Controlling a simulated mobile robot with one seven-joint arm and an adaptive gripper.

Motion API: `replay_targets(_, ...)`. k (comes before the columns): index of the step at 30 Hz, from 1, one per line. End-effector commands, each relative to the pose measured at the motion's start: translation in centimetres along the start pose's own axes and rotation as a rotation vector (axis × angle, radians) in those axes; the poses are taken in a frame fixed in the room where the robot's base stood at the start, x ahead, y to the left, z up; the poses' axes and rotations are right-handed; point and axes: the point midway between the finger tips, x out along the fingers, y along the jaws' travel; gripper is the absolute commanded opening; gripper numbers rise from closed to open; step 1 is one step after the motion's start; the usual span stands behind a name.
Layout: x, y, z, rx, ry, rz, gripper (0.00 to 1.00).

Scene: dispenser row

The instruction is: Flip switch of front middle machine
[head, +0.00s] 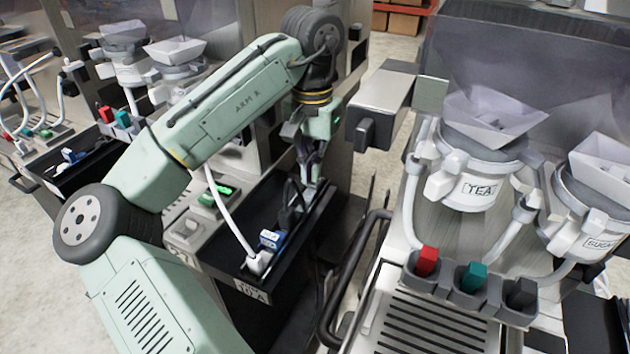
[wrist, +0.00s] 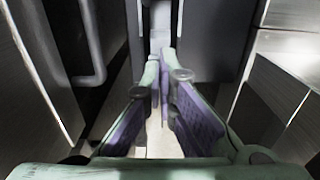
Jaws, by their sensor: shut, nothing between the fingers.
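The machine in the middle (head: 182,238) has a grey front panel with a lit green part (head: 220,190) that looks like a switch; I cannot tell its position. A black tray (head: 258,212) lies to its right. My gripper (head: 312,180) hangs pointing down beyond the tray, right of the green part and apart from it. In the wrist view my gripper (wrist: 168,85) has its purple-padded fingers close together, shut and empty. They point into a narrow gap between dark panels. The green part does not show in the wrist view.
A machine with a TEA canister (head: 478,178) and red, teal and black levers stands on the right. A blue-and-white item (head: 270,238) sits in the black tray by a white hose (head: 230,218). A black bar handle (head: 350,275) stands right of the tray. More dispensers fill the left.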

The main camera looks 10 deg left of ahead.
Motion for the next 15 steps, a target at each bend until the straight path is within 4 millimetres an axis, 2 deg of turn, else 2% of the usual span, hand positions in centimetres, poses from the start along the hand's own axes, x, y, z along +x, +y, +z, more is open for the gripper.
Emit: replay_targets(15,0.85,-0.01,0.00,0.000,0.000,0.000,0.00)
